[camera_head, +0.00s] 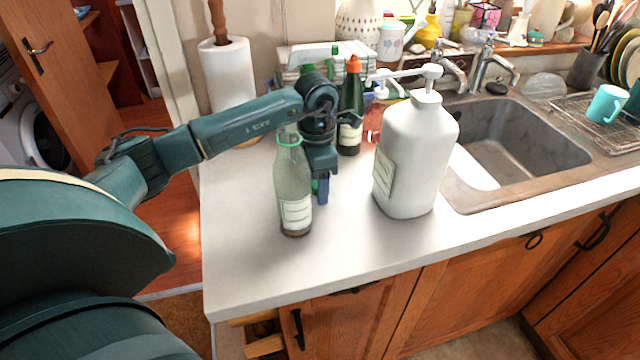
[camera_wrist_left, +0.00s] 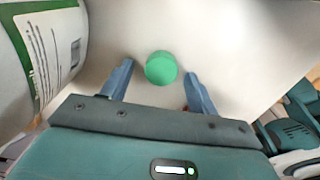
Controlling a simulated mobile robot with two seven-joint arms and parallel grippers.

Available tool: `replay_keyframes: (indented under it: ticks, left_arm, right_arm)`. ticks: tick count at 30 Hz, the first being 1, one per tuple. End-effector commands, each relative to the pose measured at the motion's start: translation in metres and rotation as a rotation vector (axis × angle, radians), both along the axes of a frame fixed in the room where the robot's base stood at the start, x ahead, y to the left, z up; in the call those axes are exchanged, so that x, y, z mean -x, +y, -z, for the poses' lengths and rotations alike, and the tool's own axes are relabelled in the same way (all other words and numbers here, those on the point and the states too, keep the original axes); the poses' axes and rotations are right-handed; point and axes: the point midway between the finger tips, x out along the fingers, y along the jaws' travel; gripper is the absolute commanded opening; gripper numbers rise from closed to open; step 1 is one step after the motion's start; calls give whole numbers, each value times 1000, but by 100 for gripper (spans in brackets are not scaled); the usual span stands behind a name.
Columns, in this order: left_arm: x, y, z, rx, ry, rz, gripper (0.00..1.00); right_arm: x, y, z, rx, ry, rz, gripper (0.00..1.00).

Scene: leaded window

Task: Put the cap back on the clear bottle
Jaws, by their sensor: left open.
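The clear bottle (camera_head: 293,185) stands upright on the white worktop, with a pale label, a green ring at its neck and a little dark content at the bottom. My left gripper (camera_head: 321,194) points down just behind and right of it. In the left wrist view my left gripper (camera_wrist_left: 158,69) is open, with its two blue fingers apart. A round green cap (camera_wrist_left: 161,68) shows between the fingertips over the pale worktop, and no contact is visible. The cap is not visible in the head view. My right gripper is not in view.
A large white pump bottle (camera_head: 415,155) stands right of the gripper. A dark green bottle (camera_head: 351,110) with an orange top and a paper towel roll (camera_head: 228,75) stand behind. The sink (camera_head: 520,140) is at right. The front of the worktop (camera_head: 330,265) is clear.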

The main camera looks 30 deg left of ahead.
Motion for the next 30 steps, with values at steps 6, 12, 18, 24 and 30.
replay_keyframes:
  ticks: [6, 12, 18, 24, 30]
  left_arm:
    - [0, 0, 0, 0, 0, 0, 56]
    - [0, 0, -1, 0, 0, 0, 40]
    - [0, 0, -1, 0, 0, 0, 24]
    - [0, 0, -1, 0, 0, 0, 13]
    - [0, 0, -1, 0, 0, -1, 13]
  right_arm:
    - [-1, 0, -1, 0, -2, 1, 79]
    - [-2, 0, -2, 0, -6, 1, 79]
    - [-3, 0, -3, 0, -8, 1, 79]
    - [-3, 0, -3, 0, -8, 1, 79]
    - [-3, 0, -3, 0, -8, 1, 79]
